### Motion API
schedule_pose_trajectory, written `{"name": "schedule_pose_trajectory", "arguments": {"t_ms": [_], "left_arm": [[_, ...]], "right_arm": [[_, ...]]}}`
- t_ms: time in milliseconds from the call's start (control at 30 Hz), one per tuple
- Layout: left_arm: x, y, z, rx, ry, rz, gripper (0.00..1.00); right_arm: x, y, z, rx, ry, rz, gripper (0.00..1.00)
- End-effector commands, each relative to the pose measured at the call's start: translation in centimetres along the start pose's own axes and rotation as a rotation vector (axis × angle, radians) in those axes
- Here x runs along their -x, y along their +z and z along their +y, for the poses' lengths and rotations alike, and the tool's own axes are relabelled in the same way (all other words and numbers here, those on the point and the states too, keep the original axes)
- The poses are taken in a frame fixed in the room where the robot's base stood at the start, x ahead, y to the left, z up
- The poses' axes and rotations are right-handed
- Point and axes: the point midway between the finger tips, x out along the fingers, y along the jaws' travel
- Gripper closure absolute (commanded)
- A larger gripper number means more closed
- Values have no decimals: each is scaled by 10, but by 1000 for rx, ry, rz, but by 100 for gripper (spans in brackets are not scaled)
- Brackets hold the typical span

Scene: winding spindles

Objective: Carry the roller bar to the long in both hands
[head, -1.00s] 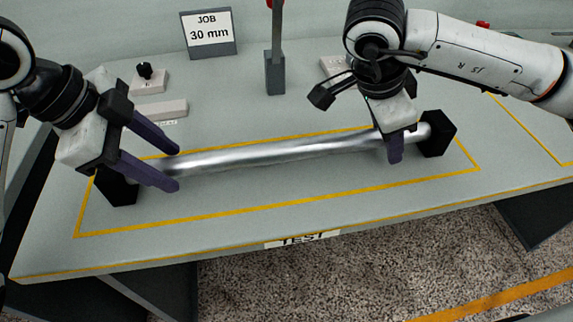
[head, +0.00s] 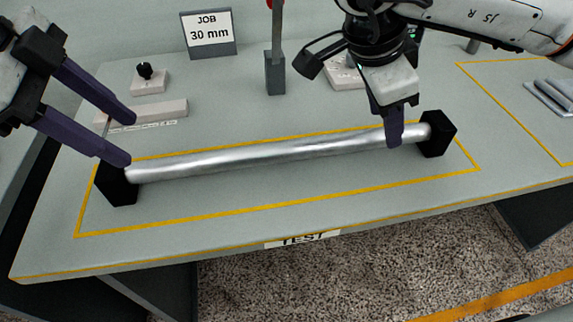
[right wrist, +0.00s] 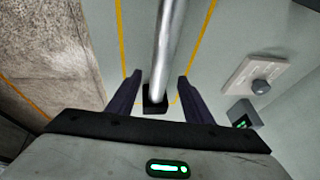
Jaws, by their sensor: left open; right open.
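The roller bar (head: 270,153) is a shiny metal bar. It rests across two black end supports, the left support (head: 117,184) and the right support (head: 436,134), inside a yellow outline marked TEST. My left gripper (head: 124,138) is open and empty, above and left of the bar's left end. My right gripper (head: 393,132) is near the bar's right end. In the right wrist view its two fingers (right wrist: 157,92) stand apart with the bar (right wrist: 167,45) running between them, not gripped. In the head view only one right finger shows clearly.
A JOB 30 mm sign (head: 209,32) and a grey post (head: 275,72) stand at the back. A small box with a black knob (head: 148,80) and a pale block (head: 150,112) sit behind the left end. Grey pieces (head: 552,95) lie at the far right.

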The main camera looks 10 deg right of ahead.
Motion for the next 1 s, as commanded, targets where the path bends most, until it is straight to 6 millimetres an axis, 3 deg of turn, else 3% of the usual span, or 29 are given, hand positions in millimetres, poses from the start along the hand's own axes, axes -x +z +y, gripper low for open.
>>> {"name": "schedule_pose_trajectory", "arguments": {"t_ms": [100,333,1000], "left_arm": [[0,0,0,0,0,0,54],[0,0,0,0,0,0,54],[2,-1,0,0,0,0,54]], "right_arm": [[25,0,-1,-2,-6,1,54],[54,0,0,-2,-1,0,54],[63,-1,0,-1,1,0,54]]}}
